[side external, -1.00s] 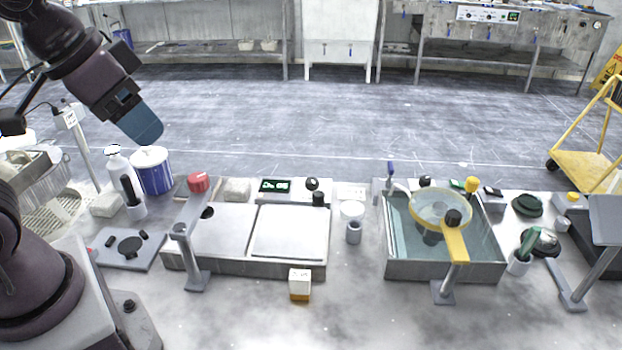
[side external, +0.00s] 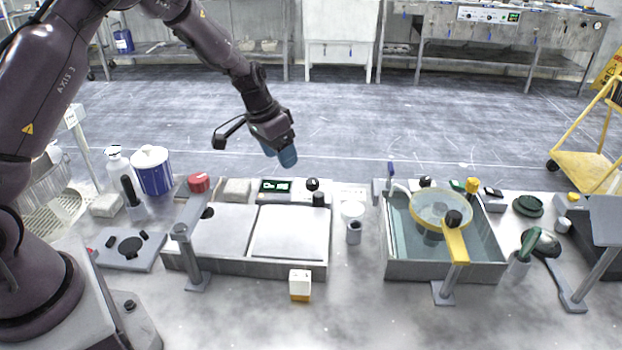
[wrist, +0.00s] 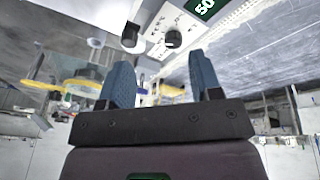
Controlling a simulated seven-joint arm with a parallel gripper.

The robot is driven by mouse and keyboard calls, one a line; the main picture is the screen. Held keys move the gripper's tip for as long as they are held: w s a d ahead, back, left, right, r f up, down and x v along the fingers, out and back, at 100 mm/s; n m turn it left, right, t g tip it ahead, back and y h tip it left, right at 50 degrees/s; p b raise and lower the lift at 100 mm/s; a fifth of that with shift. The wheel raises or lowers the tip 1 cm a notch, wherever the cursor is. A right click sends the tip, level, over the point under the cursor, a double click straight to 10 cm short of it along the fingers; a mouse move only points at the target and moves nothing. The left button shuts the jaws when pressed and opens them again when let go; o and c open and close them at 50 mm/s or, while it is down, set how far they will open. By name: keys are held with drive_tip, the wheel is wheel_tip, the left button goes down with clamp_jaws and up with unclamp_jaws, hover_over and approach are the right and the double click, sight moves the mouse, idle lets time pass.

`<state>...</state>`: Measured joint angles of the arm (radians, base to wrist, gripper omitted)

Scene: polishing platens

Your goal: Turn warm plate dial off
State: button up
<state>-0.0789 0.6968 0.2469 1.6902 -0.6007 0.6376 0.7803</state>
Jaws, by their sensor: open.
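The warm plate unit has two flat pale plates (side external: 290,232) and a control strip with a green-lit display (side external: 275,186). Its black dial (side external: 312,184) is just right of the display; the dial (wrist: 173,38) also shows in the wrist view, beyond my fingertips, with part of the display (wrist: 203,6) reading 50. A second black knob (side external: 318,199) is close in front of the dial and also shows in the wrist view (wrist: 130,35). My gripper (side external: 279,156) has blue fingers, open and empty, above and behind the display, apart from the dial. In the wrist view, my gripper (wrist: 163,72) shows both fingers spread.
A water basin (side external: 400,268) with a yellow-rimmed disc (side external: 440,208) is at the right. A small white-and-yellow box (side external: 300,284) is in front.

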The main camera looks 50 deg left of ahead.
sight(312, 181)
drive_tip(key=w+f, duration=0.2)
drive_tip(key=f, duration=0.1)
drive_tip(key=w+f+m+t, duration=0.1)
drive_tip(key=w+f, duration=0.2)
drive_tip(key=f, duration=0.1)
drive_tip(key=w+f+m, duration=0.1)
drive_tip(key=w+f, duration=0.2)
drive_tip(key=shift+w+d+f+t, duration=0.15)
drive_tip(key=shift+f+t, duration=0.1)
drive_tip(key=shift+t, duration=0.05)
drive_tip(key=c, duration=0.9)
